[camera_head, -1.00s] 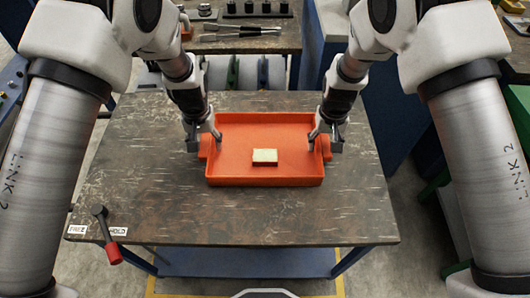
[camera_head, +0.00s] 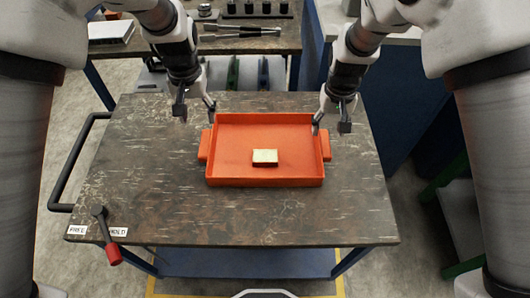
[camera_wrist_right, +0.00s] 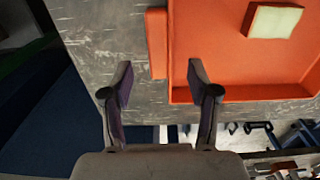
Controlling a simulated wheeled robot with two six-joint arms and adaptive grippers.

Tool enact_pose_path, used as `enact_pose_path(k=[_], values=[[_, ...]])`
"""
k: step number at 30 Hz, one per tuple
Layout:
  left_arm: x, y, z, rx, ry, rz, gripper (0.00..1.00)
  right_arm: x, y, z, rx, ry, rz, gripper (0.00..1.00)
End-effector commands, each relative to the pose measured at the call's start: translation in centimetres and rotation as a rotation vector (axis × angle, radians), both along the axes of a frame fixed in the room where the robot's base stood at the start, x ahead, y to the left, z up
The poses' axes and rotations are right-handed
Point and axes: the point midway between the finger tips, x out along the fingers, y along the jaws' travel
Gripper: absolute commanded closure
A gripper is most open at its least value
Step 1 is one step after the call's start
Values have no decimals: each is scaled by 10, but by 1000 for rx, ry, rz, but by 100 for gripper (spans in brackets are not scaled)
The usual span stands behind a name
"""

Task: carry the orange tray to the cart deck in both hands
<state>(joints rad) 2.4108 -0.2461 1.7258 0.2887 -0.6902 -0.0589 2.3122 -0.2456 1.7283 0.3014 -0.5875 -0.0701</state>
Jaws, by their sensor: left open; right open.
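The orange tray (camera_head: 265,178) lies flat on the worn, dark cart deck (camera_head: 150,200). A small pale yellow-topped block (camera_head: 265,156) lies inside it. Its side handles, left (camera_head: 204,145) and right (camera_head: 326,147), are both clear of my fingers. My left gripper (camera_head: 196,108) is open and empty, above and behind the tray's far left corner. My right gripper (camera_head: 331,122) is open and empty, above the far right corner.
A lever with a red grip (camera_head: 113,253) stands at the deck's front left, nearer the HOLD label (camera_head: 117,232) than FREE. A black push bar (camera_head: 75,165) runs along the cart's left side. A bench (camera_head: 240,42) with tools stands behind. The deck in front of the tray is clear.

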Motion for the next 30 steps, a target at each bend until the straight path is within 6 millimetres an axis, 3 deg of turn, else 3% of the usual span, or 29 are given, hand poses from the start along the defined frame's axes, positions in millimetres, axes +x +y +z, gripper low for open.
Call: enact_pose_path(k=[3, 7, 24, 30], values=[[0, 0, 0, 0, 0, 0, 40, 0, 0, 29, 0, -3, 0, 40], [0, 0, 0, 0, 0, 0, 40, 0, 0, 45, 0, -1, 0, 40], [0, 0, 1, 0, 0, 0, 40, -1, 0, 50, 0, 1, 0, 40], [0, 0, 37, 0, -1, 0, 40, -1, 0, 85, 0, 0, 0, 40]])
